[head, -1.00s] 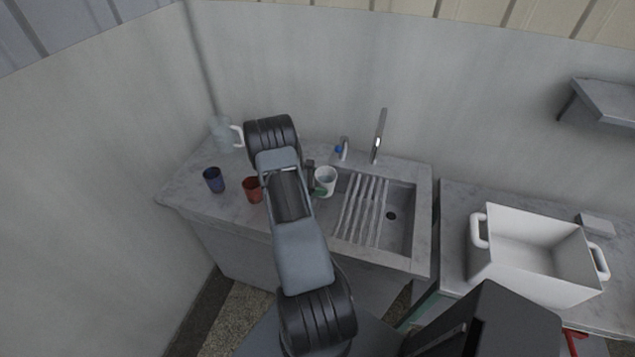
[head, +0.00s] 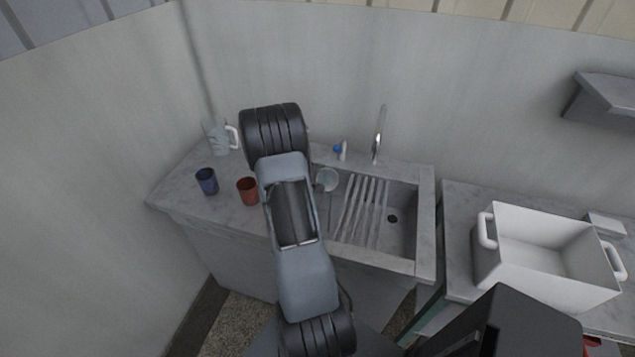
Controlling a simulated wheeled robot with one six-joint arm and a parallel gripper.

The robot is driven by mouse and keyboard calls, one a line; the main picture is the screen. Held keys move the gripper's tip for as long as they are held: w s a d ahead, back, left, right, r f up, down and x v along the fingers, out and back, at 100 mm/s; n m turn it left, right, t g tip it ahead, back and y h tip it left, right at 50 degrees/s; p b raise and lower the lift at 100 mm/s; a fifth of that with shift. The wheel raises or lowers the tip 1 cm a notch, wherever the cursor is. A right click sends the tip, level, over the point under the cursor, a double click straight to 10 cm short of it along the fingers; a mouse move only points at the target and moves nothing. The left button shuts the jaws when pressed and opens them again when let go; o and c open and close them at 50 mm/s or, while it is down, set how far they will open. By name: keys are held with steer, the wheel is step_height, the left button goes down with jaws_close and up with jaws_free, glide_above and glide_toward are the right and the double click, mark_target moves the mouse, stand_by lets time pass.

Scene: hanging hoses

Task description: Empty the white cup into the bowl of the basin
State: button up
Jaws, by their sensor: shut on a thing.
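The white cup (head: 328,180) is just right of my arm, at the left edge of the basin (head: 425,225). Its round mouth faces up toward the camera and its side hardly shows, so it looks tilted; how far, I cannot tell. Its inside looks pale grey-green; I cannot make out the contents. My gripper (head: 314,183) is at the cup's left side, shut on it, and mostly hidden behind my arm. The basin's bowl, with a dark drain (head: 392,219), lies right of the ribbed drainboard (head: 358,208).
A red cup (head: 247,191) and a blue cup (head: 207,181) stand on the counter left of my arm. A clear jug (head: 216,137) stands behind them. A white box (head: 550,285) is at right.

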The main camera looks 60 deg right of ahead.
steer(key=shift+s+f+m+t+h+b, duration=0.1)
steer(key=shift+f+m+t+h+b, duration=0.3)
steer(key=shift+b, duration=0.8)
steer(key=shift+r+b, duration=0.1)
steer(key=shift+b, duration=0.2)
steer(key=m+b, duration=0.1)
steer(key=b, duration=0.3)
steer(key=t+h+b, duration=0.1)
steer(key=b, duration=0.4)
steer(key=shift+s+a+f+m, duration=0.2)
steer(key=shift+s+f+m, duration=0.1)
steer(key=shift+m, duration=0.1)
steer(key=m+b, duration=0.1)
steer(key=b, duration=0.4)
steer(key=s+r+m+t+h+b, duration=0.1)
steer(key=b, duration=0.5)
steer(key=shift+s+a+t+h, duration=0.1)
steer(key=shift+a+t+h, duration=0.2)
steer(key=shift+a, duration=0.05)
steer(key=shift+s+a+r+m+b, duration=0.1)
steer(key=shift+s+r+m+b, duration=0.25)
steer(key=shift+b, duration=1)
steer(key=shift+w+a, duration=0.1)
steer(key=shift+w, duration=0.15)
